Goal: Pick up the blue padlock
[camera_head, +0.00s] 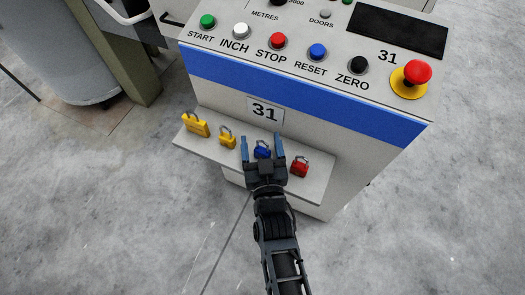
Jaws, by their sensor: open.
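The blue padlock (262,150) lies on a light grey shelf (318,178) on the front of the control cabinet. My gripper (262,143) is open, with its two fingers showing on the left and right of the blue padlock. The gripper body hides the padlock's lower part. I cannot tell from this view how high the fingers are or whether they touch the padlock. A red padlock (300,167) is to the right. A small yellow padlock (227,138) and a larger yellow padlock (195,125) are to the left.
A green post (128,55) and grey drum (75,60) stand at upper left. The foreground floor is clear.

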